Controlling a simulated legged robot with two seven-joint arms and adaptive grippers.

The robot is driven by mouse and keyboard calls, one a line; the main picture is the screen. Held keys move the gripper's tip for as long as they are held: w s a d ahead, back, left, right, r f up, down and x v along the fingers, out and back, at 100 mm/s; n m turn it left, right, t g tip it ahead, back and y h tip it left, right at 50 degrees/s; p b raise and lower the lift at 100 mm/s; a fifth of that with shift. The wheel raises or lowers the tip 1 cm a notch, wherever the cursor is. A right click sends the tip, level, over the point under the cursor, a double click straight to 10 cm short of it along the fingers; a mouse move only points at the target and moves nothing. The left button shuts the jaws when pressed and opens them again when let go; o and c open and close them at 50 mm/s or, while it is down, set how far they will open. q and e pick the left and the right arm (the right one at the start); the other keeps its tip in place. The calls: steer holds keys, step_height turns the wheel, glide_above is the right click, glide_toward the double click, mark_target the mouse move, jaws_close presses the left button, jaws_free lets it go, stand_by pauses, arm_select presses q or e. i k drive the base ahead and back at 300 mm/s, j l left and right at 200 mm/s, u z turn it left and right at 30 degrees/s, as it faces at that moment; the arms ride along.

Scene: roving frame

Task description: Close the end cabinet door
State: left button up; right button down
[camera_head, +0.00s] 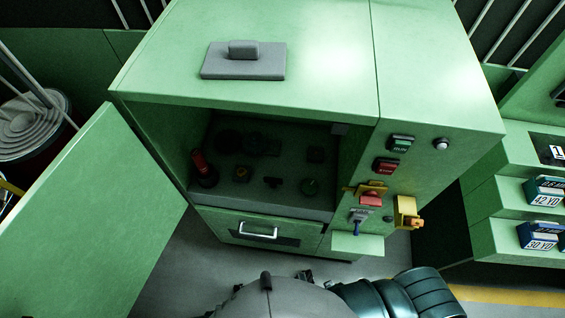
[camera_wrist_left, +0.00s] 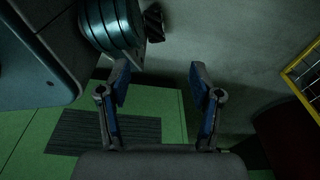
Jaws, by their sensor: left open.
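The green end cabinet (camera_head: 240,75) stands ahead in the head view. Its door (camera_head: 105,225) is swung wide open to the left, away from the cabinet front, so the compartment (camera_head: 265,165) is exposed. Inside are dark fittings and a red item (camera_head: 201,170). In the left wrist view my left gripper (camera_wrist_left: 163,82) is open, its two blue-padded fingers apart with nothing between them. Green panelling with a dark grille (camera_wrist_left: 103,132) shows behind the fingers. The left gripper is not clearly seen in the head view, so its distance from the door cannot be told. My right gripper is not identifiable.
A control panel with buttons, a red switch (camera_head: 371,199) and a yellow box (camera_head: 406,212) is right of the opening. A drawer with a handle (camera_head: 258,230) is below. A round bin (camera_head: 30,130) stands behind the door. Shelves with labelled boxes (camera_head: 542,236) are at right.

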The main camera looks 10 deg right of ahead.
mark_target(85, 240)
steer(key=k+j+u, duration=0.1)
steer(key=u, duration=0.3)
steer(key=j+u, duration=0.3)
steer(key=u, duration=0.15)
steer(key=k+j+u, duration=0.1)
steer(key=j+u, duration=0.15)
steer(key=u, duration=0.15)
